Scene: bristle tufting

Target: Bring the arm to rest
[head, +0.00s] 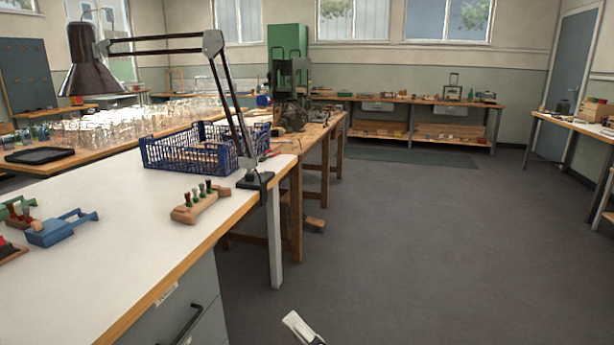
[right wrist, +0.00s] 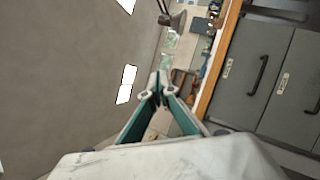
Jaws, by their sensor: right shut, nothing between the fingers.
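My right gripper (head: 302,328) shows only in part at the bottom edge of the head view, to the right of the white bench and over the grey floor. In the right wrist view its two green-lined fingers (right wrist: 160,90) meet at the tips, shut with nothing between them. My left gripper is not in view.
The white workbench (head: 130,215) fills the left, with a wooden block of bristle tufts (head: 200,200), a blue clamp-like tool (head: 60,228), a blue crate (head: 190,150) and a desk lamp (head: 95,75). Grey drawers (right wrist: 262,75) stand beneath it. The floor (head: 430,250) at right is open.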

